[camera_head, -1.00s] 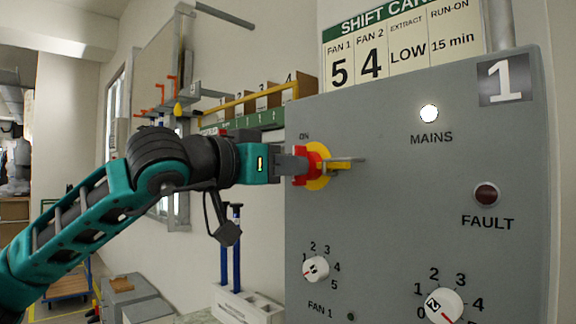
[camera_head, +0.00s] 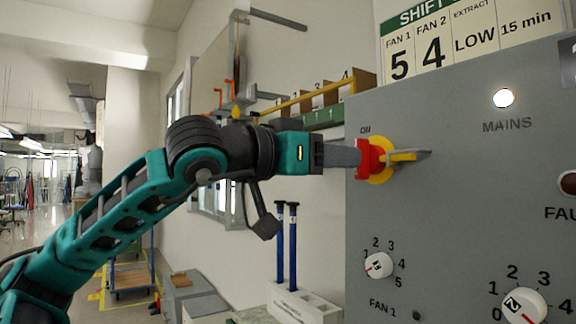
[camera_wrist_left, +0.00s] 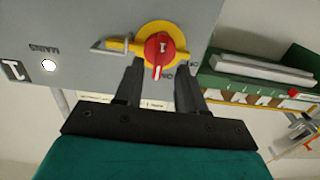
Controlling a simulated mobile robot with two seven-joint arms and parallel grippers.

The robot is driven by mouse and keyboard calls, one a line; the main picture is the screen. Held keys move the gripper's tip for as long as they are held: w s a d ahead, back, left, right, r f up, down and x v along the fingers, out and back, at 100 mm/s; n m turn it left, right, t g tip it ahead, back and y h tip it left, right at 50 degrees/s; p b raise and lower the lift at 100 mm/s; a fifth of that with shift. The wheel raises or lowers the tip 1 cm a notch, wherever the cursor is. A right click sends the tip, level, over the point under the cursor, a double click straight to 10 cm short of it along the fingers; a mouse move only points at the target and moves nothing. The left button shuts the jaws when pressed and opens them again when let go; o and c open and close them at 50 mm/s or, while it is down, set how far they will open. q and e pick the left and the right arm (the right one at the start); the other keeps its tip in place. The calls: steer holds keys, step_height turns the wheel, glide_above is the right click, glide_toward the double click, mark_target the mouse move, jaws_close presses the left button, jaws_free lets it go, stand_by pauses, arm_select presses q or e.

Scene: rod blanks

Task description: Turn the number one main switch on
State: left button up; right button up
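The main switch (camera_head: 371,159) is a red handle on a yellow disc, with a yellow and grey hasp at its right, on the grey panel (camera_head: 450,220). ON is lettered above it. In the left wrist view the switch (camera_wrist_left: 160,52) appears upside down, its white mark pointing to the bottom of the picture, upward on the panel. The MAINS lamp (camera_head: 503,98) glows white. My left gripper (camera_head: 357,157) is at the switch; in the left wrist view its two fingers (camera_wrist_left: 160,68) are apart, one on either side of the red handle. Contact is unclear. My right gripper is not in view.
The panel also carries the FAN 1 dial (camera_head: 379,265), another dial (camera_head: 524,306) and a dark red fault lamp (camera_head: 568,184). A shift card (camera_head: 470,45) hangs above. A yellow-railed rack (camera_head: 310,100) and blue-handled tools (camera_head: 287,240) stand left of the panel.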

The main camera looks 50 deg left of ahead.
arm_select(q)
steer(key=s+b, duration=0.3)
steer(key=s, duration=0.6)
steer(key=shift+s+a, duration=0.2)
steer(key=shift+a, duration=0.15)
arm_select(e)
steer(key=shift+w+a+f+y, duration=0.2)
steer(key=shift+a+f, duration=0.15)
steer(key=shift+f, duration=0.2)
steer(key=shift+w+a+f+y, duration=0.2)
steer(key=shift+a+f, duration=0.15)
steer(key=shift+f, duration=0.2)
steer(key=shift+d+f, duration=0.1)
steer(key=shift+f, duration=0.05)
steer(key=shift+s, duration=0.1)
